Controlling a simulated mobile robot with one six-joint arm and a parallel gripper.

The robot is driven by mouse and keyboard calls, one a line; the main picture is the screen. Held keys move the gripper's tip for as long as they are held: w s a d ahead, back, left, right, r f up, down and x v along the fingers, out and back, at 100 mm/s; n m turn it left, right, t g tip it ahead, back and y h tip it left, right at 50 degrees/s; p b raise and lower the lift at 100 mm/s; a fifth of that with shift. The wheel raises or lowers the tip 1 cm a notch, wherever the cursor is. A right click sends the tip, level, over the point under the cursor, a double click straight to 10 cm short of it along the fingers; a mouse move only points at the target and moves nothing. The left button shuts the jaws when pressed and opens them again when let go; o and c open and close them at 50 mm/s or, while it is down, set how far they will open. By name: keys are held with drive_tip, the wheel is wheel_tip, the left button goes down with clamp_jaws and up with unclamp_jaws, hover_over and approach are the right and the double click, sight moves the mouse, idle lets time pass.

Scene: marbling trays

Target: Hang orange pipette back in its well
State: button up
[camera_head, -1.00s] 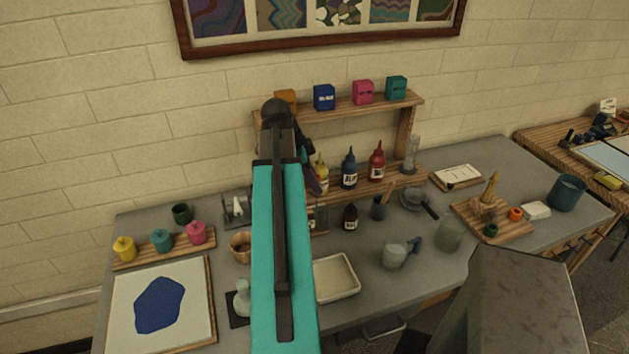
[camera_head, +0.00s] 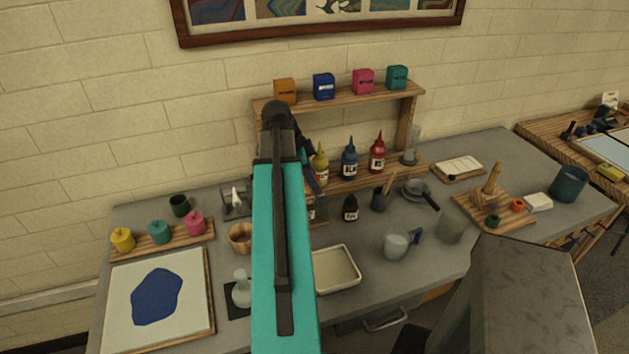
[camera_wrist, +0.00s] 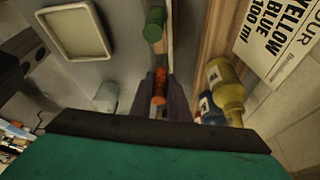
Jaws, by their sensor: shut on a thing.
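The orange pipette (camera_wrist: 160,84) shows in the wrist view as an orange bulb between the dark fingers of my gripper (camera_wrist: 163,104). The gripper is shut on it. Its lower part and tip are hidden. A green cylinder-shaped bulb (camera_wrist: 153,23) stands just beyond it. In the head view my teal arm covers the pipette, and only dark parts of my gripper (camera_head: 309,176) show beside the bottles. I cannot make out the pipette's well in either view.
A yellow bottle (camera_wrist: 226,92) stands close to the right of my gripper in the wrist view. Blue (camera_head: 349,161) and red (camera_head: 377,156) bottles line the wooden shelf. A white tray (camera_head: 357,282), a mug (camera_head: 396,246) and a dark bottle (camera_head: 350,211) stand in front.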

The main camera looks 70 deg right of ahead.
drive_tip(key=shift+f+b, duration=0.45)
drive_tip(key=shift+f, duration=0.5)
drive_tip(key=shift+f, duration=0.1)
drive_tip(key=o, duration=0.7)
drive_tip(key=shift+w+r, duration=0.1)
drive_tip(key=shift+r, duration=0.1)
drive_tip(key=shift+b+v, duration=1.7)
drive_tip(key=shift+v, duration=5)
